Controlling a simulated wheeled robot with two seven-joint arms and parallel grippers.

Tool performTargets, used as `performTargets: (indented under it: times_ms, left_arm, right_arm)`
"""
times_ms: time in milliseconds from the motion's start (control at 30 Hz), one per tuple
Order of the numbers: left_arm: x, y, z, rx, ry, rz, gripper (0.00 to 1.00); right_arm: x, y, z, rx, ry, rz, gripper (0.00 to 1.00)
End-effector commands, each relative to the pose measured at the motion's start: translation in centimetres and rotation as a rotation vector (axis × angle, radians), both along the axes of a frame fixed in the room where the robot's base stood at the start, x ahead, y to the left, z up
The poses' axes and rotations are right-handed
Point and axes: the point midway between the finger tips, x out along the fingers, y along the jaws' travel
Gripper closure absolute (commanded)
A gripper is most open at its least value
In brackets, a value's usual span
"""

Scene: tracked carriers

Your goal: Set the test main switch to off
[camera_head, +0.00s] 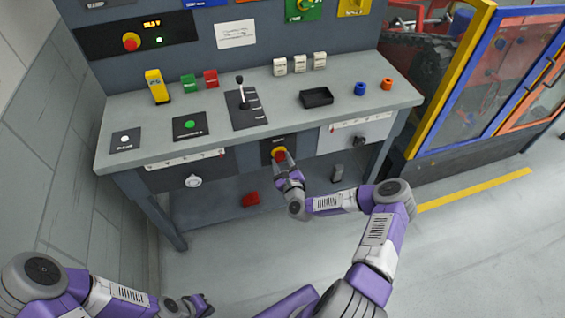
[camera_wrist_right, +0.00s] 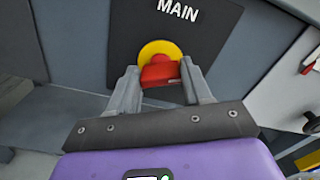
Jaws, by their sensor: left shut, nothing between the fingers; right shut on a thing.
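The main switch (camera_head: 279,155) is a red knob on a yellow disc, set in a dark plate on the front of the grey bench. In the right wrist view its red knob (camera_wrist_right: 160,74) lies below the white word MAIN. My right gripper (camera_head: 285,169) reaches it from the front, and its fingers are shut on the red knob. The fingers hide the knob's sides, and I cannot read any position marks. My left gripper (camera_head: 203,306) is shut and empty, low at the bottom of the head view, well apart from the bench.
The bench top (camera_head: 150,104) carries a lever (camera_head: 241,93), a black tray (camera_head: 316,97), a yellow device (camera_head: 157,87) and small coloured blocks. Another red knob (camera_head: 131,41) sits on the upper panel. A yellow-framed cage (camera_head: 447,85) stands at right. The floor in front is clear.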

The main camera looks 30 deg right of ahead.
Motion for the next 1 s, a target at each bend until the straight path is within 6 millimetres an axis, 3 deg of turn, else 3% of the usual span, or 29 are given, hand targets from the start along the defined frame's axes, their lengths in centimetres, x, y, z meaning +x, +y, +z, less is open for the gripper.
performTargets:
  times_ms: [1000]
  left_arm:
    - [0.0, 0.0, -1.02, 0.0, 0.0, 0.0, 1.0]
  right_arm:
    - [0.0, 0.22, -0.44, -0.894, 0.217, -0.001, 0.82]
